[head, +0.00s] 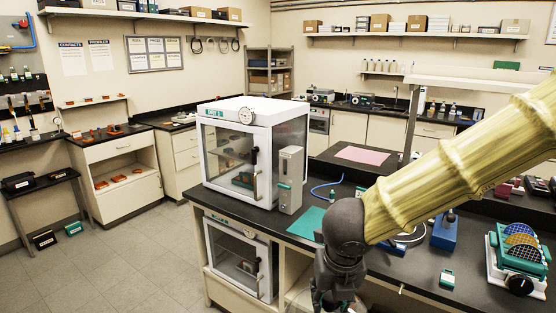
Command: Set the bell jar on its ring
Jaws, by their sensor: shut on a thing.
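My gripper (338,300) is at the bottom edge of the head view, in front of the bench, pointing down below my yellow-sleeved arm. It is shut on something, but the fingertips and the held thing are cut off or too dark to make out. I cannot pick out the bell jar for certain. A white curved loop (411,238) lies on the black bench just right of my wrist, partly hidden by my arm. I cannot tell whether it is the ring or a hose.
A white glass-fronted cabinet (238,167) stands on the bench's left end beside a grey unit (290,178). A teal mat (307,223), a blue block (444,231) and a wafer rack (520,262) are on the black bench (392,269). Open floor (120,270) lies left.

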